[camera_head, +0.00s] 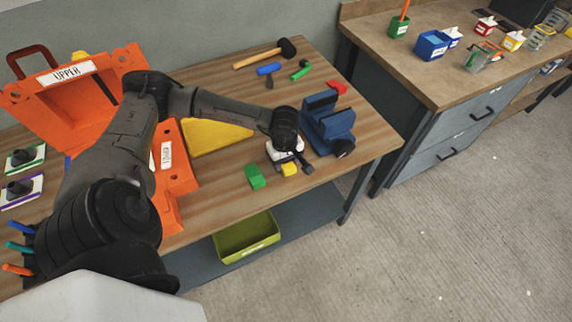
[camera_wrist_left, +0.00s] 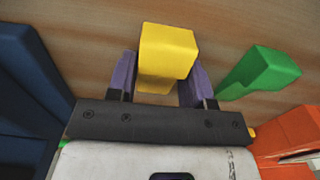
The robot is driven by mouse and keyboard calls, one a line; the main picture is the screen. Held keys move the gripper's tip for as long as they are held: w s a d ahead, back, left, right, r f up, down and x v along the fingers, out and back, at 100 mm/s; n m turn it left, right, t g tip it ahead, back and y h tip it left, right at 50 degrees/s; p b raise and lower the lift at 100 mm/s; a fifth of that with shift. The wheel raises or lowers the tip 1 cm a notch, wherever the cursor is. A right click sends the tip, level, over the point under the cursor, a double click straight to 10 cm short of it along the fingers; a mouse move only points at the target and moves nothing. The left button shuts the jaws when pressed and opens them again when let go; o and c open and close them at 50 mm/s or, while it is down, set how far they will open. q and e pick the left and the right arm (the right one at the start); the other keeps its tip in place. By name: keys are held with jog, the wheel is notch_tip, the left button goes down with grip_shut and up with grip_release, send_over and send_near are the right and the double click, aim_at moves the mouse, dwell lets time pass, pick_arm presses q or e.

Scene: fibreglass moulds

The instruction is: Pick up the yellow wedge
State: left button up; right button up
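The yellow wedge (camera_wrist_left: 165,52) sits between the two purple fingers of my left gripper (camera_wrist_left: 160,85) in the left wrist view. The fingers lie close against both its sides with no clear gap, so the gripper looks shut on it. In the head view, the wedge (camera_head: 289,170) shows at the front of the wooden table, beside the fingers of my left gripper (camera_head: 297,163). Whether it still touches the table is hard to tell. My right gripper is not in view.
A green block (camera_head: 255,177) lies left of the wedge. A blue vise-like fixture (camera_head: 329,126) stands close on the right. Orange moulds (camera_head: 170,185) and a large yellow triangular piece (camera_head: 215,135) are to the left. A hammer (camera_head: 265,54) lies behind. A green bin (camera_head: 246,237) is below.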

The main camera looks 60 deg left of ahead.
pick_arm(q)
jog(key=c, duration=0.5)
jog(key=shift+r, duration=0.15)
